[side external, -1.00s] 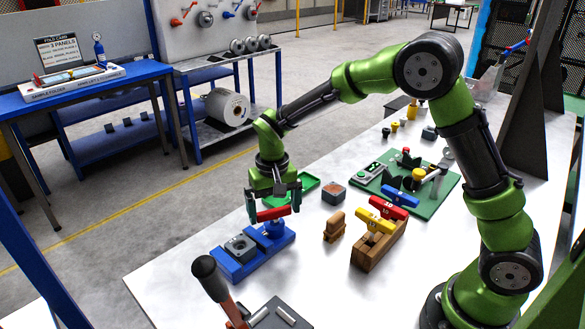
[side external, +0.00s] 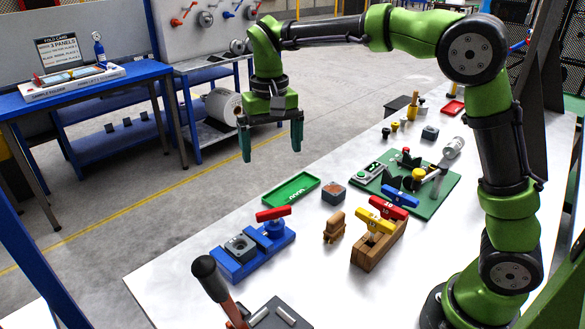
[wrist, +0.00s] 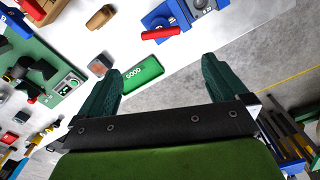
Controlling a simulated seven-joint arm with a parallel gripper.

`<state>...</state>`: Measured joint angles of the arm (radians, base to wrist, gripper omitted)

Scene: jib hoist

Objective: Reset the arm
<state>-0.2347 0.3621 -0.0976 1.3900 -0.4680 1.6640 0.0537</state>
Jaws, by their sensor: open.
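My gripper (side external: 270,143) is open and empty. It hangs high above the far left edge of the table, with its fingers pointing down and clear of everything. In the wrist view my gripper (wrist: 163,88) shows two dark green fingers spread apart with nothing between them. Below it, a red handle (side external: 273,214) sits on top of a blue fixture (side external: 240,262). The red handle also shows in the wrist view (wrist: 160,33), with the blue fixture (wrist: 185,15) beside it.
A green tray (side external: 291,189) lies near the table's far left edge. A green board (side external: 430,200) carries several parts. A black-knobbed lever (side external: 206,270) stands in front. The white tabletop (side external: 330,290) has free room.

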